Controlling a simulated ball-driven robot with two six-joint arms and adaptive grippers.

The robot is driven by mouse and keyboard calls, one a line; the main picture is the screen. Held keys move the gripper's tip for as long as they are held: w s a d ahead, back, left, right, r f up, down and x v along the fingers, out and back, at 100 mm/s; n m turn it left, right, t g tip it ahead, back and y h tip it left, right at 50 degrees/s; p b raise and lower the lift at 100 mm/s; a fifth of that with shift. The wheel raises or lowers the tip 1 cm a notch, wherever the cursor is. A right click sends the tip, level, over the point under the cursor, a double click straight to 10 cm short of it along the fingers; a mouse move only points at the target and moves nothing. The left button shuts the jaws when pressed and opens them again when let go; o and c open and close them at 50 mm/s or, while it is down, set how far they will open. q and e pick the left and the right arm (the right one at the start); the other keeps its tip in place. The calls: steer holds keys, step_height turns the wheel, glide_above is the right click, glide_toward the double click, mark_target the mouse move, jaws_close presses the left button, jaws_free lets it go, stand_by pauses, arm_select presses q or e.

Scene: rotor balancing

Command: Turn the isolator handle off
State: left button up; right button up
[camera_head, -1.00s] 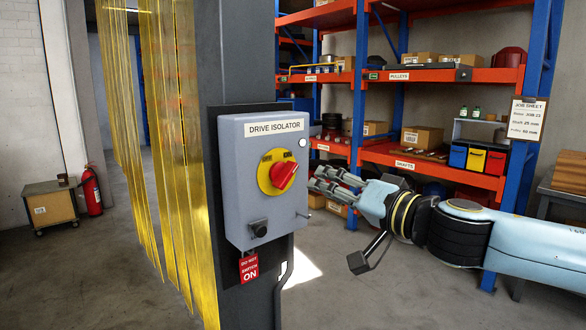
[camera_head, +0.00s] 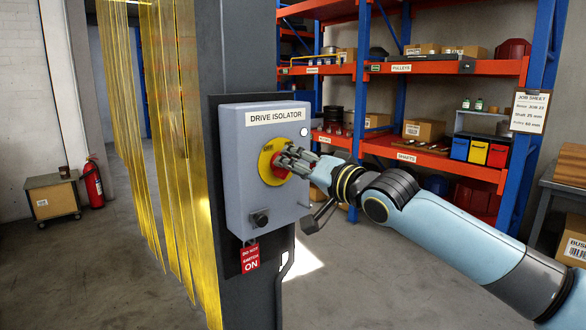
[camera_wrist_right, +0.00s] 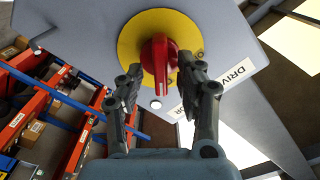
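The isolator is a grey box (camera_head: 240,180) labelled "DRIVE ISOLATOR" on a dark column. Its red handle (camera_head: 277,173) sits on a round yellow plate (camera_head: 264,165), partly hidden behind my right fingers in the head view. My right gripper (camera_head: 288,162) is at the handle. In the right wrist view the red handle (camera_wrist_right: 159,62) stands between the two spread fingers of my right gripper (camera_wrist_right: 160,72). A gap shows beside the left finger; the right finger is very close to the handle, and I cannot tell whether it touches. My left gripper is not in view.
Yellow strip curtains (camera_head: 178,150) hang to the left. Orange shelving (camera_head: 440,158) stands behind my right arm. The floor in front is clear.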

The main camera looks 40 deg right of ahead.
steer(key=shift+w, duration=0.3)
steer(key=shift+c, duration=0.4)
jaws_close()
steer(key=shift+a+n, duration=0.1)
steer(key=shift+n, duration=0.3)
steer(key=n+b, duration=0.1)
steer(key=n, duration=0.4)
steer(key=n+b, duration=0.2)
steer(key=n, duration=0.4)
steer(key=n+b, duration=0.1)
steer(key=n, duration=0.5)
steer(key=shift+a, duration=0.35)
steer(key=shift+b, duration=0.3)
